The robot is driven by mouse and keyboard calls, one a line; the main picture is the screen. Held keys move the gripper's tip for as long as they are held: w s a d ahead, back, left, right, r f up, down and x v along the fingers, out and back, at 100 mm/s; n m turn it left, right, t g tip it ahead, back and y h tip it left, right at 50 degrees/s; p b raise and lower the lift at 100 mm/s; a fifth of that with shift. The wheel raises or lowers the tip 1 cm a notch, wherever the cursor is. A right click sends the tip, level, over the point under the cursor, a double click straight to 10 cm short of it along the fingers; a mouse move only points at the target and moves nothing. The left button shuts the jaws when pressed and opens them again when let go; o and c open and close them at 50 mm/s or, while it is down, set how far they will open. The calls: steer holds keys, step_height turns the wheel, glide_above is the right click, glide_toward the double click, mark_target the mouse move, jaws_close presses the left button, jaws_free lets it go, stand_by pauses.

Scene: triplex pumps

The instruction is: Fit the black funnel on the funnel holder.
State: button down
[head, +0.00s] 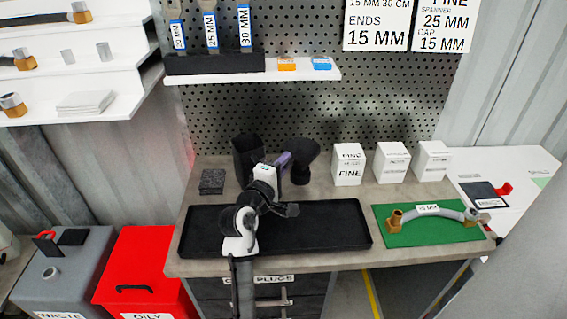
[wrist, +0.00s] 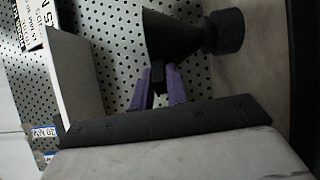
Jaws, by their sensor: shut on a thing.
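The black funnel (head: 304,150) is in the air or resting low over the back of the bench, wide mouth up and tilted in the head view. My gripper (head: 284,160) reaches it from the left, its purple fingers shut on the funnel's side. In the wrist view, the fingers (wrist: 160,88) close on a small black tab of the funnel (wrist: 175,36). A short round black piece (wrist: 227,31), apparently the funnel holder, is at the funnel's narrow end. I cannot tell whether the two touch or how deep the funnel sits.
A tall black open container (head: 246,155) stands just left of my gripper. White boxes (head: 348,164) stand to the right. A long black tray (head: 320,225) lies in front, and a green mat (head: 425,232) with a hose is right of it. A shelf (head: 325,75) overhangs behind.

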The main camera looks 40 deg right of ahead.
steer(key=shift+f+b, duration=0.3)
steer(key=shift+f, duration=0.15)
steer(key=c, duration=1.3)
jaws_free()
steer(key=b+v, duration=0.3)
steer(key=v, duration=1)
steer(key=shift+s+a, duration=0.15)
steer(key=shift+a, duration=0.25)
